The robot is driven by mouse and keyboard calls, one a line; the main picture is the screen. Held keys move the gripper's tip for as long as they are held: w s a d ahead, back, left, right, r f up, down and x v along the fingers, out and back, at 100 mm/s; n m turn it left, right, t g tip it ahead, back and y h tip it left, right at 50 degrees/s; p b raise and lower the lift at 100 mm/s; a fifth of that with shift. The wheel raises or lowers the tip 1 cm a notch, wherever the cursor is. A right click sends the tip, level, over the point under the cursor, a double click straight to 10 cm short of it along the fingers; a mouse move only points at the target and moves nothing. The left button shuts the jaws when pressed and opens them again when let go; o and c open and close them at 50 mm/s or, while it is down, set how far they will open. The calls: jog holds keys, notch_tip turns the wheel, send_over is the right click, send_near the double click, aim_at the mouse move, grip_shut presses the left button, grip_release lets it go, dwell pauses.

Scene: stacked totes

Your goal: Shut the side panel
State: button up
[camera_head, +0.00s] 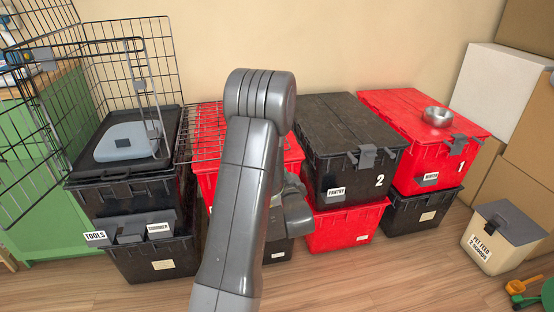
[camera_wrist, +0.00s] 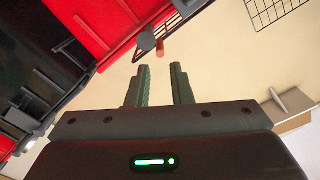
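A black wire cage (camera_head: 126,50) stands on the left tote stack. A wire side panel (camera_head: 205,135) lies folded out nearly flat from the cage's right side, over the red tote. Another wire panel (camera_head: 35,110) stands swung out at the left. My gripper (camera_wrist: 160,85) is open and empty, its two fingers apart. In the wrist view, a piece of dark wire grid (camera_wrist: 172,18) lies beyond the fingertips, apart from them, near a small orange-brown part (camera_wrist: 160,48). In the head view my arm hides the gripper's fingers and part of the panel's right end.
A blue-grey object (camera_head: 132,141) sits in the cage's black tray. A black tote (camera_head: 345,130) and a red tote (camera_head: 405,105) with a metal bowl (camera_head: 437,116) stand to the right. A pet feed bin (camera_head: 495,240) stands on the floor at right. The front floor is mostly clear.

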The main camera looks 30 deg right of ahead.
jog(key=b+x, duration=0.1)
jog(key=x, duration=0.8)
grip_shut()
